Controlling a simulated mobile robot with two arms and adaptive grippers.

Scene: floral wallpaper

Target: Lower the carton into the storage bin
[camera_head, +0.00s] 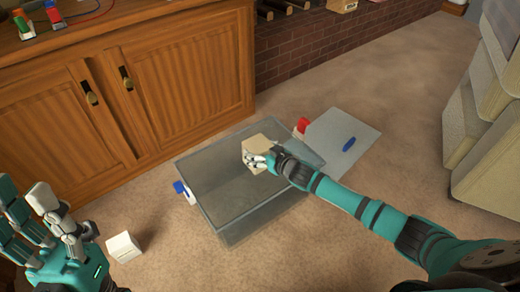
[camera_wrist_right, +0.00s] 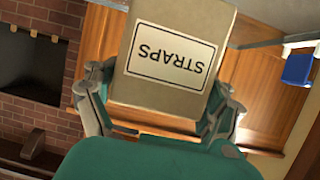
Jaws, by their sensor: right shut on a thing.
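The carton (camera_head: 261,147) is a small tan box held by my right gripper (camera_head: 262,160) over the open storage bin. In the right wrist view the carton (camera_wrist_right: 172,58) shows a label reading "STRAPS", upside down, and sits between the fingers of my right gripper (camera_wrist_right: 155,110). The storage bin (camera_head: 218,222) is a clear grey open-topped tub on the carpet, with a blue latch at its left end and a red one at its right. The carton overlaps the bin's far side in the picture; its exact height is unclear. My left gripper (camera_head: 50,220) is at the lower left with its fingers spread, empty.
A grey lid (camera_head: 342,138) with a blue handle lies flat to the right of the bin. A small white box (camera_head: 123,247) stands on the carpet to its left. A wooden cabinet (camera_head: 130,85) stands behind. Pale stacked boxes (camera_head: 485,150) are at the right. Carpet is clear between.

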